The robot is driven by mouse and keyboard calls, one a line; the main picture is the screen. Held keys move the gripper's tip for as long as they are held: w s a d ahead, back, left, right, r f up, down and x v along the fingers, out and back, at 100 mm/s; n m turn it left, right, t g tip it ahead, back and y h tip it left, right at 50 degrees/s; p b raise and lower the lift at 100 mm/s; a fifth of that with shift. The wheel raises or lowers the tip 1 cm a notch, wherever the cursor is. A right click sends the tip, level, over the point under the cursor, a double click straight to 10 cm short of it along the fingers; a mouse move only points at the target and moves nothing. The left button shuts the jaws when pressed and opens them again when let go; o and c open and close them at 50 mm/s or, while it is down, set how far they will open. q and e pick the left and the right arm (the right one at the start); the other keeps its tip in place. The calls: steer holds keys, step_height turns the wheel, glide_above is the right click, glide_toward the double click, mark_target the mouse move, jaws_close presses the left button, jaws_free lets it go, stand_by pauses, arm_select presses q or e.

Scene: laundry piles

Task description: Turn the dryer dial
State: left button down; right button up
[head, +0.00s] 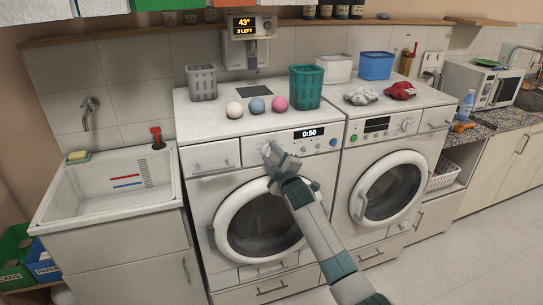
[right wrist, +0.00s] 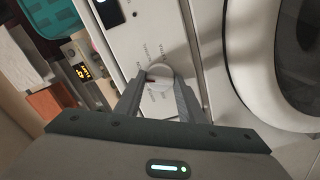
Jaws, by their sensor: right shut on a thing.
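My right gripper (head: 269,151) is at the control panel of the left front-loading machine (head: 226,186), whose display (head: 308,133) reads 0:50. In the right wrist view the gripper's fingers (right wrist: 160,80) stand on either side of a round pale dial (right wrist: 160,73) and are shut on it. Printed labels surround the dial on the panel. In the head view the gripper mostly hides this dial. The right machine (head: 343,185) has its own dial (head: 407,124), away from the gripper. My left gripper is not in view.
A sink (head: 108,186) stands left. Both round doors are shut. The floor (head: 460,265) in front is clear.

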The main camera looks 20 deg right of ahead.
steer(key=m, duration=0.5)
steer(key=shift+f+m, duration=0.1)
steer(key=shift+m, duration=0.2)
steer(key=m, duration=0.4)
steer(key=shift+m, duration=0.4)
steer(key=o, duration=1)
steer(key=shift+o, duration=0.2)
steer(key=shift+s, duration=0.1)
steer(key=s+b, duration=0.3)
steer(key=s, duration=1.4)
steer(key=shift+d+b, duration=0.3)
steer(key=shift+b, duration=0.05)
steer(key=shift+s, duration=0.1)
